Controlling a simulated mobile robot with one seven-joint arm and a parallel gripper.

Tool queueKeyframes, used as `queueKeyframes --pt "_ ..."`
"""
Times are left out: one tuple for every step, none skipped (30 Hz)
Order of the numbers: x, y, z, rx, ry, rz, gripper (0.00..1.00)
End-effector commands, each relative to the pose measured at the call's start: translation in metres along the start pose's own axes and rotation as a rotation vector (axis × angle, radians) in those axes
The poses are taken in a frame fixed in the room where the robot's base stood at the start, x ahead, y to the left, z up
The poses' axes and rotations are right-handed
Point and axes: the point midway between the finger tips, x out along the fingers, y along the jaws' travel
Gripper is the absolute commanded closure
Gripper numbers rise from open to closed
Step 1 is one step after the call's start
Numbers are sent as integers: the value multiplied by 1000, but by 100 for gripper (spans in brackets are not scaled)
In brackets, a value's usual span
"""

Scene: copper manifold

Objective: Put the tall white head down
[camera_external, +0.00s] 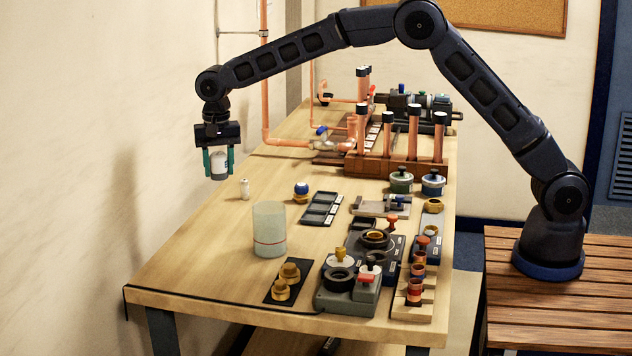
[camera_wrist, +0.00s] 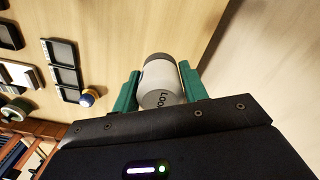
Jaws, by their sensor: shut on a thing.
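The tall white head (camera_external: 219,163) is a white cylinder with a grey band at its lower end. In the wrist view the head (camera_wrist: 160,85) shows dark lettering starting "LOO" on its near part. My gripper (camera_external: 219,171) is shut on it, one green finger on each side. The fingers also show in the wrist view (camera_wrist: 159,75). The head hangs upright in the air near the left edge of the wooden table (camera_external: 200,262). The wrist view shows bare wood beyond it. Its exact height above the top is hard to tell.
A dark compartment tray (camera_external: 322,209) and a clear cylinder (camera_external: 269,229) are nearer the front. Copper pipes (camera_external: 290,143) rise at the back. The left table strip is bare.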

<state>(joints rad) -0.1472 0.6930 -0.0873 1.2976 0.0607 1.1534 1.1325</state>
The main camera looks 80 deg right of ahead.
Motion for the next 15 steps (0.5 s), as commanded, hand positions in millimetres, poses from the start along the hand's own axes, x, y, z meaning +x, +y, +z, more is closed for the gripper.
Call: queueKeyframes --pt "12 1 0 0 -2 3 82" --pt "19 1 0 0 -1 3 82" --pt "27 0 0 0 -1 2 82" --pt "34 0 0 0 -2 3 82" --pt "41 0 1 0 -1 2 82" --pt "49 0 1 0 -2 3 82" --pt "55 0 1 0 -2 3 82" --pt "61 0 1 0 -2 2 82" --pt "67 0 1 0 -2 1 82" --pt "72 0 1 0 -2 2 82" --pt "76 0 1 0 -2 1 82" --pt "81 0 1 0 -1 1 82" --pt "84 0 1 0 -1 0 82" --pt "86 0 1 0 -1 0 82" --pt "88 0 1 0 -1 0 82"
